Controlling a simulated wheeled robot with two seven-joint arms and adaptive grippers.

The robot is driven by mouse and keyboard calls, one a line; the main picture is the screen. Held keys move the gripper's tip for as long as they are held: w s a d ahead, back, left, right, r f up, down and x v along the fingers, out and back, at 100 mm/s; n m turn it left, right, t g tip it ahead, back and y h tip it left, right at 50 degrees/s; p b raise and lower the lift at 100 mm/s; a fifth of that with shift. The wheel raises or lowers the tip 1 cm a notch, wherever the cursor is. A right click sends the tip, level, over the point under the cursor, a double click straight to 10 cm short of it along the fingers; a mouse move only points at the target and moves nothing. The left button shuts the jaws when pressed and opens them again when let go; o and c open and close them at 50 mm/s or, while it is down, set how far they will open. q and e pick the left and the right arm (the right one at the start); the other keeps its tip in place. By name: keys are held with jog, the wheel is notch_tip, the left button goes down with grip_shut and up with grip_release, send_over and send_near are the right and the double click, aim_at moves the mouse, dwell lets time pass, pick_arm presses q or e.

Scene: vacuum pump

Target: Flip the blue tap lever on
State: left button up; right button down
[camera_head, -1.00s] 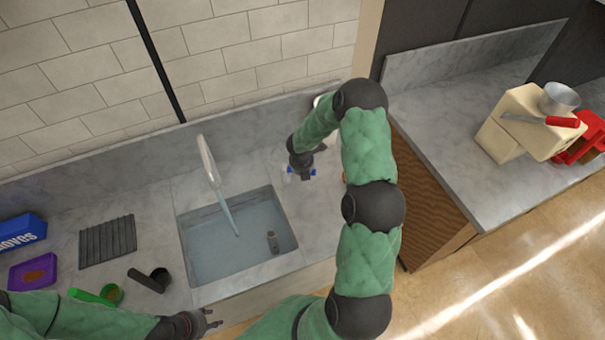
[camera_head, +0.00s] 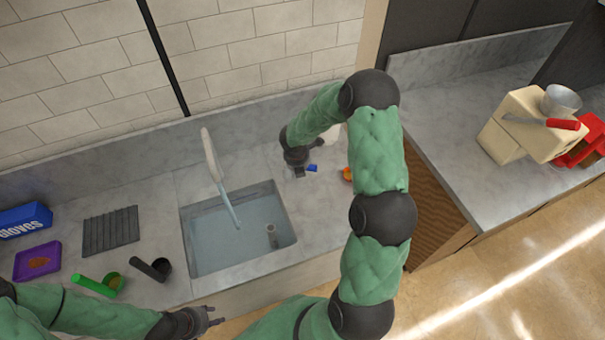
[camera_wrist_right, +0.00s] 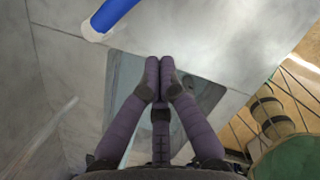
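In the right wrist view, a blue bar with a pale end (camera_wrist_right: 112,10), apparently the lever, lies at the top, ahead and left of the fingertips. The right gripper (camera_wrist_right: 160,66) is shut and empty there, its fingertips together and apart from the bar. The pale tap spout (camera_head: 210,155) arches over the sink (camera_head: 187,240). My left gripper (camera_head: 210,318) is open and empty near the counter's front edge.
A black rack (camera_head: 110,230), purple tray (camera_head: 37,262), blue box (camera_head: 25,220), green-handled cup (camera_head: 97,284) and black-handled cup (camera_head: 152,268) stand left of the sink. An orange item (camera_head: 347,174) sits beside my right arm. A cream machine (camera_head: 525,125) stands on the right counter.

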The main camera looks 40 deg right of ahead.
pick_arm(q)
jog(key=shift+s+r, duration=0.2)
jog(key=shift+r, duration=0.15)
pick_arm(e)
jog(key=v, duration=0.4)
jog(key=shift+s+r, duration=0.2)
pick_arm(q)
jog(key=shift+s, duration=0.1)
pick_arm(e)
jog(key=shift+s, duration=0.1)
